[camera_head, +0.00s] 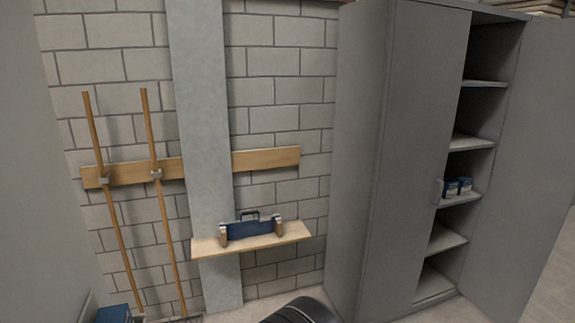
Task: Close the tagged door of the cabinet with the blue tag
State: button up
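A tall grey cabinet (356,160) stands at the right. Its left door (420,150) is shut, with a small handle (438,191) at its right edge. Its right door (540,150) stands open, swung outward, and runs out of the picture at the right. The shelves show between the two doors. No blue tag can be made out on either door; the outer face of the open door is hidden. My gripper is not in view.
Small blue containers (458,187) stand on a cabinet shelf. A wall shelf (252,240) holds a blue toolbox-like item (250,229). Two wooden poles (112,210) lean on the block wall at the left. Pale floor (530,310) shows at the lower right.

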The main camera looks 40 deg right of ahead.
aim_at(530, 193)
jog(key=k+l, duration=0.2)
jog(key=l, duration=0.95)
jog(key=k+l, duration=0.25)
jog(key=l, duration=0.9)
jog(key=k+l+u, duration=0.1)
jog(key=l, duration=1.1)
jog(key=k+l, duration=0.35)
jog(key=l, duration=0.8)
jog(key=k+l, duration=0.25)
jog(key=l, duration=0.9)
jog(key=k+l+u, duration=0.1)
jog(key=k+l, duration=0.2)
jog(key=l, duration=0.8)
jog(key=k+l, duration=0.25)
jog(key=l, duration=0.9)
jog(key=k+l, duration=0.3)
jog(key=l, duration=0.8)
jog(key=i+l+z, duration=0.2)
jog(key=l, duration=0.25)
jog(key=i, duration=0.1)
